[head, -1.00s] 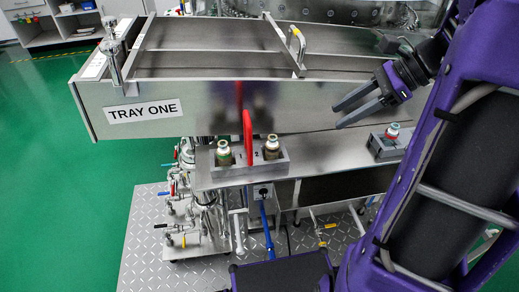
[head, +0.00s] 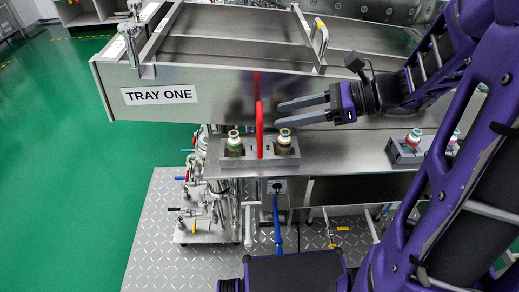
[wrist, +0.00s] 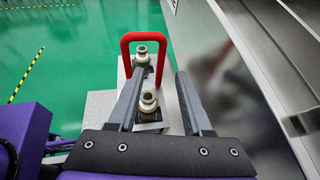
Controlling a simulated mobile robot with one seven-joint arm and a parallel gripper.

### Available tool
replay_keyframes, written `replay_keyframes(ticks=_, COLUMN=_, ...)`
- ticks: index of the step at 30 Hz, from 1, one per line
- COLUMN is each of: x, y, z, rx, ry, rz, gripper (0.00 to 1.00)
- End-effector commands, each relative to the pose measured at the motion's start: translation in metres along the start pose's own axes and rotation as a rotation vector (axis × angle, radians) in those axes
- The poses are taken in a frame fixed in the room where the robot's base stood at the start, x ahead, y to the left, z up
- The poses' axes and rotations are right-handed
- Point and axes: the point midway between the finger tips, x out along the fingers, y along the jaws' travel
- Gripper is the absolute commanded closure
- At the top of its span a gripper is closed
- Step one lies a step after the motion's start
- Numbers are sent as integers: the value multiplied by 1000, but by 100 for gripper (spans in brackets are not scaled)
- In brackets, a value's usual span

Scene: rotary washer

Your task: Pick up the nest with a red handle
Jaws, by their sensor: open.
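In the wrist view the red handle (wrist: 145,36) is an arch ahead of my open fingers (wrist: 160,74), slightly left of centre. The vials line up below it. The handle appears outside the fingers.
A large steel tray labelled TRAY ONE (head: 230,80) rises behind the ledge (head: 340,155), close beside my gripper. A second grey nest (head: 403,155) with reddish-marked vials sits farther right on the ledge. Open green floor (head: 80,200) lies to the left.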

Motion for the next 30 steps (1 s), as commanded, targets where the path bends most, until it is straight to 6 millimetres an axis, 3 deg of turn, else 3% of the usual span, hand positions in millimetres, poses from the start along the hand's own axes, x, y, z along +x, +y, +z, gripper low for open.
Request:
replay_keyframes(ticks=8, x=23, y=0, z=0, rx=0, ry=-1, rz=1, gripper=50)
replay_keyframes(ticks=16, x=62, y=0, z=2, rx=0, ry=0, rz=2, gripper=50)
replay_keyframes(ticks=26, x=69, y=-1, z=3, rx=0, ry=0, rz=-1, gripper=50)
replay_keyframes(ticks=30, x=69, y=-1, z=3, rx=0, ry=0, rz=-1, gripper=75)
